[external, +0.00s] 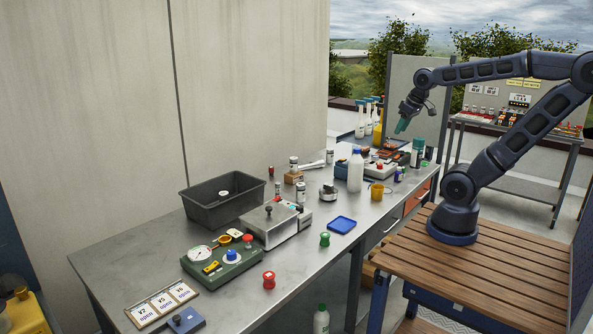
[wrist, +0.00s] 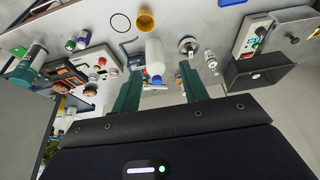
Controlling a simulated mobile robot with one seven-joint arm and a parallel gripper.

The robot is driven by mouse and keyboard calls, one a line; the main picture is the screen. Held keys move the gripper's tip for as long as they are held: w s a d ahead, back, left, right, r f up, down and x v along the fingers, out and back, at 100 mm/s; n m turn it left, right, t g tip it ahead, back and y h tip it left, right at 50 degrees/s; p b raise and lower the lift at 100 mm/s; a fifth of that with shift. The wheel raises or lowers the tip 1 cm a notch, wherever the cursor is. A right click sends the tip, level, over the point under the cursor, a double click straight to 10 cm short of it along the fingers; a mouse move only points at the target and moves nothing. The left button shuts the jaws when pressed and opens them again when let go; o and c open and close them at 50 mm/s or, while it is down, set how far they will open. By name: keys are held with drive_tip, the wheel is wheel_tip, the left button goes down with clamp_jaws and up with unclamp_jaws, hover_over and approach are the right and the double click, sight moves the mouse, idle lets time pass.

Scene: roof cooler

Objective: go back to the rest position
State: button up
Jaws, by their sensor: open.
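My gripper (external: 402,126) hangs from the raised arm above the far end of the metal workbench (external: 115,262), apart from everything on it. In the wrist view its two green fingers (wrist: 159,92) are spread with nothing between them that they touch. A white bottle with a blue cap (wrist: 155,60) shows beyond and between the fingers, standing on the bench below; the same white bottle (external: 355,172) stands in the external view. The arm is bent, its base on a slatted wooden platform (external: 480,275).
The bench holds a dark bin (external: 200,212), a green gauge box (external: 240,268), a metal box (external: 268,228), a blue tray (external: 342,225) and a yellow cup (external: 377,191). Spray bottles (external: 360,120) stand at the far end. A second table (external: 520,135) stands at the back right. Air around the gripper looks clear.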

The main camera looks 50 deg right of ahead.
drive_tip(key=shift+s+d, duration=0.2)
drive_tip(key=shift+s, duration=0.8)
